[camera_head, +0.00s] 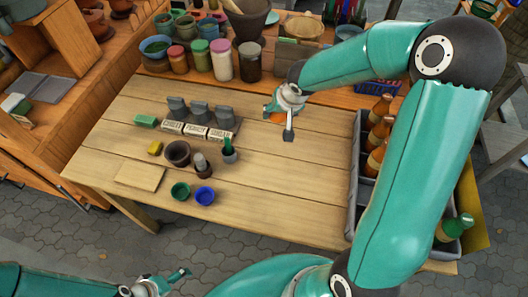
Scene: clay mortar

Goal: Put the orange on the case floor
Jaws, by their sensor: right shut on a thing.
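The orange (277,117) is mostly hidden in my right gripper (279,121), which is shut on it over the back right of the wooden table. Whether the orange touches the tabletop, I cannot tell. The grey case (352,190) stands at the table's right edge, to the right of my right gripper. Brown bottles (379,110) and a green bottle (455,228) stand in it. My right arm hides much of the case and its floor. My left gripper (170,283) is low at the bottom left, away from the table; its jaw state is unclear.
On the table (270,210) are a clay mortar (178,153), a green bowl (180,190), a blue bowl (204,195), a yellow block (155,148), a flat board (140,175) and small labelled blocks (195,132). Jars (222,60) line the back. The table's middle right is clear.

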